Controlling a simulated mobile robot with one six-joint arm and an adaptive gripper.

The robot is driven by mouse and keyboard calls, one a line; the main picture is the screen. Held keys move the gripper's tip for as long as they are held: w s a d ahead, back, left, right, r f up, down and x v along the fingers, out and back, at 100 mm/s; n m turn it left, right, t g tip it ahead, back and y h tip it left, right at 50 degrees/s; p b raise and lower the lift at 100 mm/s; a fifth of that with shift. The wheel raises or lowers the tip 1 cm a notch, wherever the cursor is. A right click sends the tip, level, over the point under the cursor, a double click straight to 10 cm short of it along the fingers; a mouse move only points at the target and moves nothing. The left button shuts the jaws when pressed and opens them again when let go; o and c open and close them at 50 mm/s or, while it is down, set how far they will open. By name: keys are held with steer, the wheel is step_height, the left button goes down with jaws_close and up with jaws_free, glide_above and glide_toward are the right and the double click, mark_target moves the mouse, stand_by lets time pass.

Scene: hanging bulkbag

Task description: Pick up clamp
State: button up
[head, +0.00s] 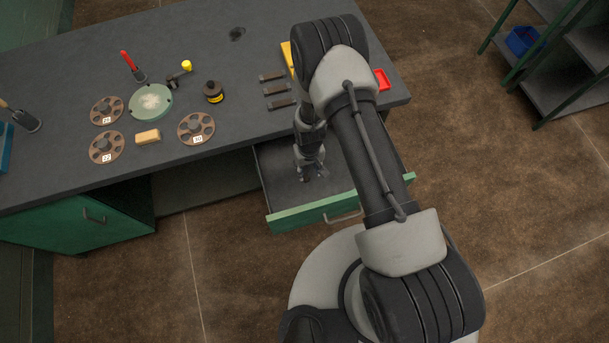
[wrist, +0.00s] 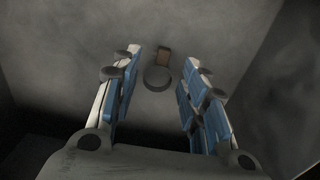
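My gripper (head: 313,174) points down into the open drawer (head: 316,213) in the head view. In the wrist view my gripper (wrist: 157,103) is open, its blue-padded fingers spread apart. A small dark round piece with a brownish block at its far side (wrist: 158,77) lies on the grey surface beyond and between the fingertips, apart from both. I cannot tell for certain whether it is the clamp. In the head view the gripper and arm hide much of the drawer's inside.
A shelf stands at right.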

mark_target(306, 179)
steer(key=f, duration=0.2)
steer(key=f+b, duration=0.1)
steer(key=f, duration=0.1)
steer(key=f+b, duration=0.1)
steer(key=f, duration=0.2)
steer(key=shift+a+f, duration=0.1)
steer(key=shift+a, duration=0.2)
jaws_close()
